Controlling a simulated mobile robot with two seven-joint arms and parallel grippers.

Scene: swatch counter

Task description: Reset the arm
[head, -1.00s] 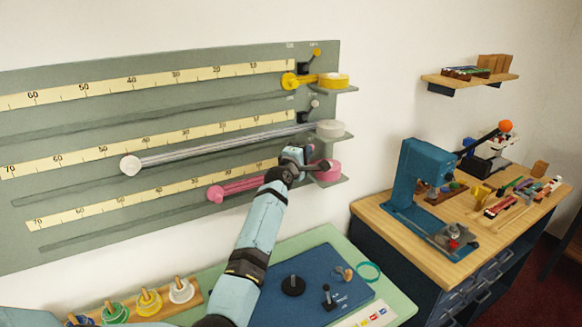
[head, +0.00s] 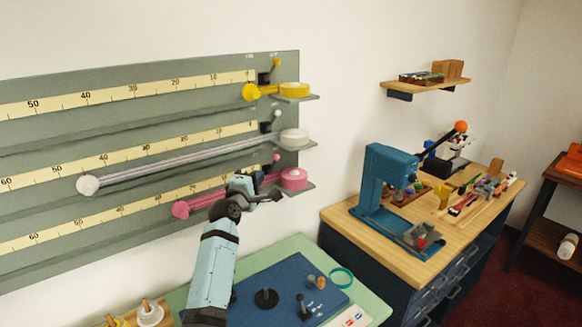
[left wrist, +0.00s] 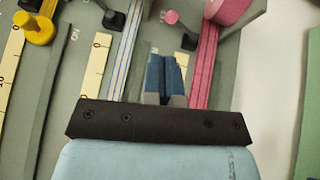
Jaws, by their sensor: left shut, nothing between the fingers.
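My left gripper (head: 272,196) is shut and empty in front of the grey wall board (head: 150,118). In the head view it is just left of and below the pink roll (head: 294,179), and covers part of the pink strip. In the left wrist view its closed blue fingertips (left wrist: 166,62) lie between the white striped strip (left wrist: 122,50) and the pink strip (left wrist: 202,65). I cannot tell whether they touch the board. The pink strip ends at a pink knob (head: 180,209). My right gripper is not in view.
Above are a white roll (head: 294,138) with a long strip to a white knob (head: 88,185), and a yellow roll (head: 294,90). Below is a green table (head: 355,293) with a blue mat (head: 275,300). A wooden bench with a blue press (head: 385,180) stands right.

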